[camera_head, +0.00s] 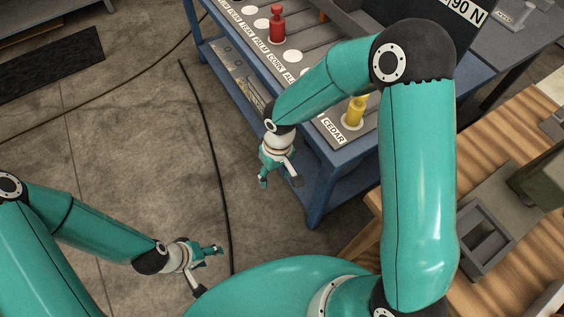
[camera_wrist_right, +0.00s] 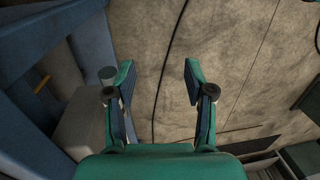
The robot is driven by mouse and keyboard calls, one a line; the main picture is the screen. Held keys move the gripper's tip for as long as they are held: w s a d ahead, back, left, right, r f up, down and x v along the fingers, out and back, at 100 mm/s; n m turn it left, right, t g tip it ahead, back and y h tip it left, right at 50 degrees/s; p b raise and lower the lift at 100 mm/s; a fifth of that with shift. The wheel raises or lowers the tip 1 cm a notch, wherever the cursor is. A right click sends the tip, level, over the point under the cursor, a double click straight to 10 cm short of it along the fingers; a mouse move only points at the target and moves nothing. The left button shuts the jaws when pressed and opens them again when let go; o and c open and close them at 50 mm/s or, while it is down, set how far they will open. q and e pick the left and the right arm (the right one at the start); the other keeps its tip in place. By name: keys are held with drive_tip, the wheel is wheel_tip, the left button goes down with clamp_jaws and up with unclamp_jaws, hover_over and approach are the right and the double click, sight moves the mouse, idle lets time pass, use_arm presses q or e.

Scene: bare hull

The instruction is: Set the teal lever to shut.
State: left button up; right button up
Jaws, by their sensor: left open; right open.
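I cannot make out a teal lever in either view; my right arm covers part of the blue bench. My right gripper (camera_head: 280,182) is open and empty beside the bench's near corner, over the floor. My left gripper (camera_head: 208,270) is open and empty, low over the floor at the lower left, apart from everything.
The blue bench (camera_head: 318,190) carries a labelled panel with a red piece (camera_head: 277,24) and a yellow piece (camera_head: 354,112) near the CEDAR label (camera_head: 334,131). A wooden table (camera_head: 516,130) stands at right. Black cables (camera_head: 212,130) cross the open floor.

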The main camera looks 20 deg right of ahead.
drive_tip(key=w+d+r+t+h, duration=0.15)
drive_tip(key=w+r+h, duration=0.3)
drive_tip(key=r, duration=0.55)
drive_tip(key=shift+y, duration=0.45)
drive_tip(key=x, duration=1.6)
drive_tip(key=shift+w+d+f, duration=0.2)
drive_tip(key=shift+d, duration=0.2)
